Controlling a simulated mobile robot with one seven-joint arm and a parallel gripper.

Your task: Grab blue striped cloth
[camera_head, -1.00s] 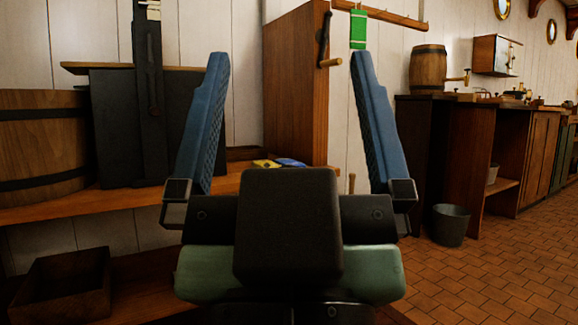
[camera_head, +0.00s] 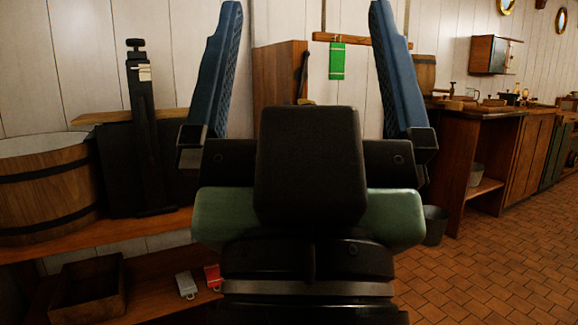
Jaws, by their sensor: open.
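My gripper (camera_head: 306,10) is open and fills the middle of the view. Its two blue fingers point up and stand wide apart, with nothing held between them. No blue striped cloth shows in the current view. A green cloth (camera_head: 337,61) with pale stripes hangs from a wooden peg rail (camera_head: 358,39) on the back wall, seen between the fingers and beyond them. The shelf area straight behind my gripper's body is hidden.
A wooden tub (camera_head: 45,190) and a black upright device (camera_head: 145,130) stand on the left shelf. Below are an open wooden box (camera_head: 88,290), a grey item (camera_head: 186,285) and a red item (camera_head: 212,277). A counter (camera_head: 480,160) runs along the right.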

